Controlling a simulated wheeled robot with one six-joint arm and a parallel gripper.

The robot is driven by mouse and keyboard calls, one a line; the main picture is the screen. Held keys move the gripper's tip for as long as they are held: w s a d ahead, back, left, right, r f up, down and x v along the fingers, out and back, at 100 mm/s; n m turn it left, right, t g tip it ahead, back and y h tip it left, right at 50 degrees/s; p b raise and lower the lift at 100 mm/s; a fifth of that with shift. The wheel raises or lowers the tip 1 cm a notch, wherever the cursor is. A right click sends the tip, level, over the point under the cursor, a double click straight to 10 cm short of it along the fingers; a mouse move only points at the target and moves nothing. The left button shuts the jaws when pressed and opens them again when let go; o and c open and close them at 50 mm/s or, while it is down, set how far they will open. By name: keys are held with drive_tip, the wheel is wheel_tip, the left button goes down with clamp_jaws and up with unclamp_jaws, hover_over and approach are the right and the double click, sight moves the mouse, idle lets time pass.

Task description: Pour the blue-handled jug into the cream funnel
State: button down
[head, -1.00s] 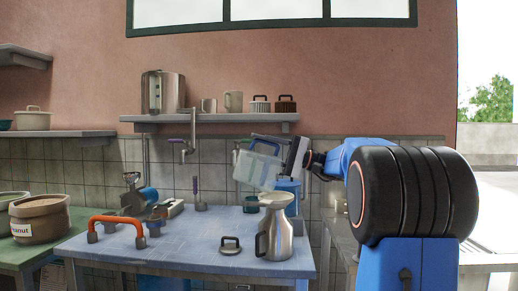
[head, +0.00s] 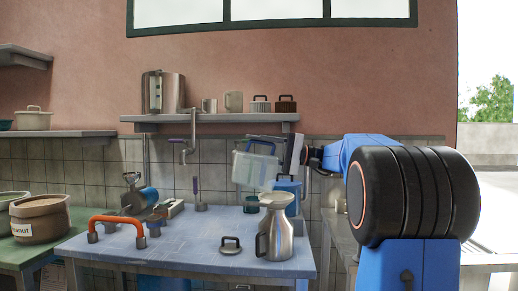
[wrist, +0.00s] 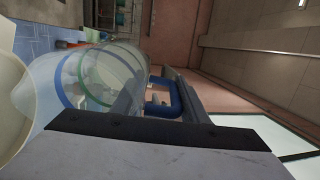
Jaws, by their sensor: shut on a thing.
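A clear jug (head: 252,168) with a blue handle is held up in the head view, nearly upright. It is above and slightly left of the cream funnel (head: 276,198), which sits in the mouth of a steel jug (head: 275,240) on the blue table. My gripper (wrist: 155,100) is shut on the blue handle (wrist: 172,92); the clear jug (wrist: 95,80) fills the middle left of the wrist view. The cream funnel (wrist: 8,95) shows at the left edge there. I cannot tell how much is in the jug.
A lid (head: 231,244) lies on the blue table (head: 190,250) left of the steel jug. An orange handle (head: 117,220) and a grinder (head: 133,195) stand farther left. A tap (head: 190,145) and a shelf (head: 215,117) with cups are behind. The table's front middle is clear.

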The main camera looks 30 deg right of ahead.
drive_tip(key=shift+w+a+f+g+h, duration=0.15)
drive_tip(key=shift+w+a+g+h, duration=0.25)
drive_tip(key=shift+a+h, duration=0.35)
drive_tip(key=shift+w+a+f+g+h, duration=0.25)
drive_tip(key=shift+w+a+h, duration=0.25)
drive_tip(key=shift+a, duration=0.4)
drive_tip(key=shift+w+a+f+g+h, duration=0.1)
drive_tip(key=shift+w+a+g+h, duration=0.25)
drive_tip(key=shift+a+h, duration=0.45)
wheel_tip(320, 180, down, 7)
drive_tip(key=w+a+g+h, duration=0.1)
drive_tip(key=a+g+h, duration=0.2)
drive_tip(key=g+h, duration=0.4)
drive_tip(key=h, duration=0.7)
drive_tip(key=shift+w, duration=0.2)
drive_tip(key=shift+s, duration=0.1)
drive_tip(key=s+a+r, duration=0.2)
drive_tip(key=s+r, duration=0.2)
drive_tip(key=shift+s, duration=0.15)
drive_tip(key=shift+a+f, duration=0.15)
